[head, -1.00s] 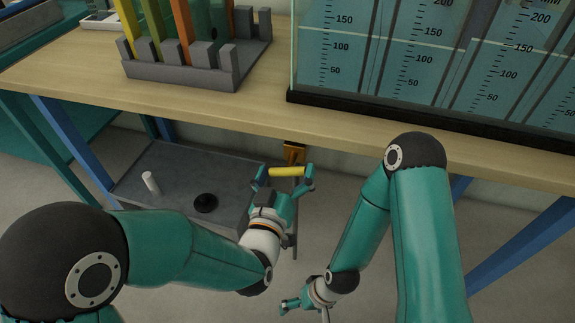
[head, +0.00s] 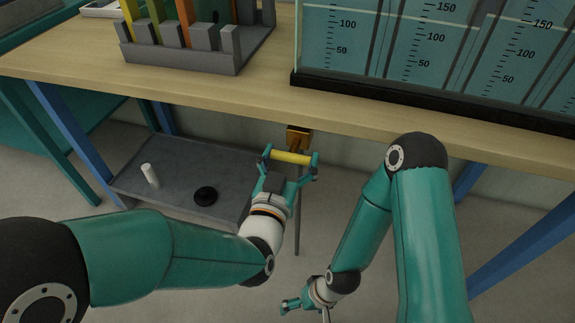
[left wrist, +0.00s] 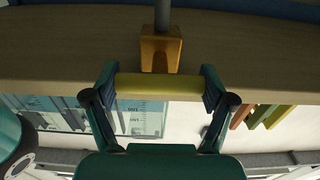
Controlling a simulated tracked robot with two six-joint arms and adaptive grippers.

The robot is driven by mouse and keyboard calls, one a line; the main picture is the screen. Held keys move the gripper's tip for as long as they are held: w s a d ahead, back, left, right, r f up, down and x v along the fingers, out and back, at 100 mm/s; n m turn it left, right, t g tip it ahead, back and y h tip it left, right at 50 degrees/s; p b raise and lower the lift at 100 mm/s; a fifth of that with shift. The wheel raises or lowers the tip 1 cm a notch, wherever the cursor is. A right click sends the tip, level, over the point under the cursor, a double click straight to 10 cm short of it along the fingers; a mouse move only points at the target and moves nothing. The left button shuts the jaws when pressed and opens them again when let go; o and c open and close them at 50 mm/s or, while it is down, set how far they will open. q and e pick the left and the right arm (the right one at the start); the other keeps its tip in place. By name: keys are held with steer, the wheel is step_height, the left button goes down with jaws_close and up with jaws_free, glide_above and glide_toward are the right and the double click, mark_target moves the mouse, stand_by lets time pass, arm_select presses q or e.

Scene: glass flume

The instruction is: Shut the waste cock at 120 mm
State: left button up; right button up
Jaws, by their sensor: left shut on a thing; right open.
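The waste cock shows as a brass-coloured block (head: 298,137) under the bench edge, with a yellow bar handle (head: 291,158) in front of it. My left gripper (head: 290,163) is shut on the yellow handle, one finger at each end. The left wrist view shows the handle (left wrist: 158,87) between the fingers, just by the brass block (left wrist: 160,50). The glass flume (head: 440,45) stands on the bench with millimetre scales; a pale line crosses it a little above the 100 marks. My right gripper (head: 293,304) is open and empty, low down.
The wooden bench (head: 200,89) carries a grey rack (head: 180,58) of coloured strips at the left. A grey lower shelf (head: 175,178) holds a white cylinder (head: 150,175) and a black round object (head: 205,196). A blue bench leg (head: 520,245) stands at the right.

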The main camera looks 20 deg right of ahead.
arm_select(q)
steer(key=shift+w+a, duration=0.1)
steer(key=o, duration=1)
steer(key=shift+s+a, duration=0.1)
steer(key=shift+s, duration=0.25)
steer(key=v, duration=0.6)
steer(key=shift+s+a, duration=0.25)
steer(key=shift+a, duration=0.05)
